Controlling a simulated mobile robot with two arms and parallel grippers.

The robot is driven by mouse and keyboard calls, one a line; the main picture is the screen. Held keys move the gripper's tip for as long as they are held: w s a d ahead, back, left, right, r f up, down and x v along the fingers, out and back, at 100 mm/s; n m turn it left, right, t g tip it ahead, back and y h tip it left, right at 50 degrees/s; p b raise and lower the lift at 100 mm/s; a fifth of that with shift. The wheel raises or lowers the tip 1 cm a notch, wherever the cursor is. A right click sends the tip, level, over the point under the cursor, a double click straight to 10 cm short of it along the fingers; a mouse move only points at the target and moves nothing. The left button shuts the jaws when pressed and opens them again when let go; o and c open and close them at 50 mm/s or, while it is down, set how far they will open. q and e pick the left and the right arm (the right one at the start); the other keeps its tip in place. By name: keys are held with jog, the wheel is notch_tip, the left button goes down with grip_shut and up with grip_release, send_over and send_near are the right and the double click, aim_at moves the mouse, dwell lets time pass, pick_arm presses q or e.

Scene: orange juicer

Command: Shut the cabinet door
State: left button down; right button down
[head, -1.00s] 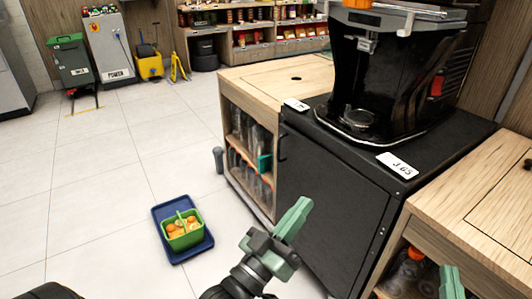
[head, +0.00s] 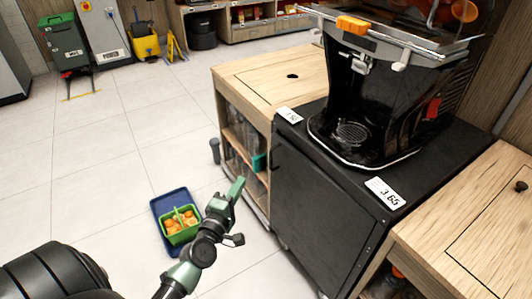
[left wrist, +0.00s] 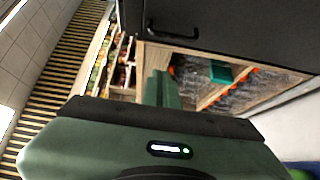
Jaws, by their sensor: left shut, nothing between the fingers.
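The black cabinet door (head: 325,215) is the front of the black cabinet (head: 440,165) under the juicer. It looks flush with the cabinet front, with no clear gap in the head view. Its dark handle (head: 277,160) is near the upper left edge. In the left wrist view the door (left wrist: 245,28) fills the top, with the handle (left wrist: 170,30) at its lower left. My left gripper (head: 238,188) is shut and empty, left of the door and apart from it in the picture. Its fingers also show in the left wrist view (left wrist: 161,88). My right gripper is out of view.
A black juicer (head: 365,110) stands on the cabinet. Wooden counters flank it, left (head: 260,80) and right (head: 470,220). A green basket of oranges (head: 180,238) sits on a blue tray (head: 160,205) on the floor. Tiled floor at left is mostly clear.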

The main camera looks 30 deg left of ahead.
pick_arm(q)
jog(key=w, duration=1.2)
jog(key=shift+d, duration=0.45)
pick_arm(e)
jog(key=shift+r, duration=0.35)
pick_arm(q)
jog(key=shift+w, duration=0.1)
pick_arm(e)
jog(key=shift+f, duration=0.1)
